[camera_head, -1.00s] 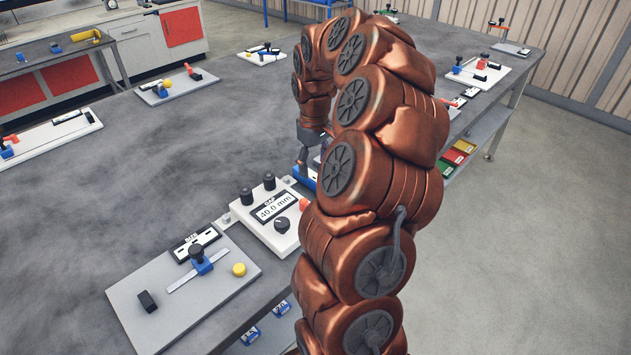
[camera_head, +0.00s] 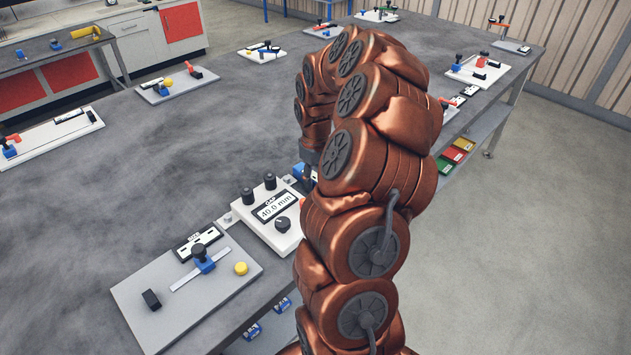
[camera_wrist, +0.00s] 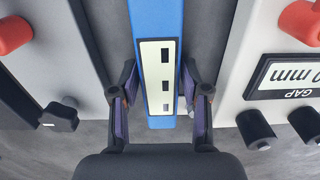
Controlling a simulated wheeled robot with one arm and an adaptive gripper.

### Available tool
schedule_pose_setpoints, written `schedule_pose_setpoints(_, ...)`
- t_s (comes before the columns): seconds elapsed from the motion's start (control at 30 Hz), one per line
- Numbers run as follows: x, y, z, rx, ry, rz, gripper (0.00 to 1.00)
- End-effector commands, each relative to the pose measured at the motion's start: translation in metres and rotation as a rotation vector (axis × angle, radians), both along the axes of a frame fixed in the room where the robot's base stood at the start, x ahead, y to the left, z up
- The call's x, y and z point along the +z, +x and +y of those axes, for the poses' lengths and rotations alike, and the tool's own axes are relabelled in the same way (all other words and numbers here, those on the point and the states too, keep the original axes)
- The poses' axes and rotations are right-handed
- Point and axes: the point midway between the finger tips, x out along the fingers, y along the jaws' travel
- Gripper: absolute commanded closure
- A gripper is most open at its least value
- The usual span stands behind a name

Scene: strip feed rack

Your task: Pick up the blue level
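The blue level (camera_wrist: 155,22) is a long blue bar with a pale label with dark slots. It runs from the top edge to the middle of the wrist view. My gripper (camera_wrist: 159,82) is open, with one finger on each side of the level's near end. Whether either fingertip touches it, I cannot tell. In the head view a small part of the blue level (camera_head: 299,171) shows beside my arm, behind the gap box. My gripper is mostly hidden by my arm there.
A white gap box (camera_head: 268,228) reading 40.0 mm stands close to the level. A grey board (camera_head: 205,297) with a ruler, blue block and yellow knob lies in front. Several fixtures sit along the table's far edges. The table's middle (camera_head: 150,160) is clear.

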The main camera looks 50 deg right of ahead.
Motion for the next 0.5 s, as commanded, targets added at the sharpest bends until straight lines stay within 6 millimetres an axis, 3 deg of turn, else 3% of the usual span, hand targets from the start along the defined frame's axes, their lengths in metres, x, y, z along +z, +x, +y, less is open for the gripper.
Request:
schedule_pose_setpoints(0.07, 0.0001, 0.0001, 0.0000, 0.000, 0.000, 0.000, 0.66)
schedule_pose_setpoints(0.4, 0.0002, 0.0001, 0.0001, 0.000, 0.000, 0.000, 1.00)
schedule_pose_setpoints(0.5, 0.0002, 0.0001, 0.0001, 0.000, 0.000, 0.000, 1.00)
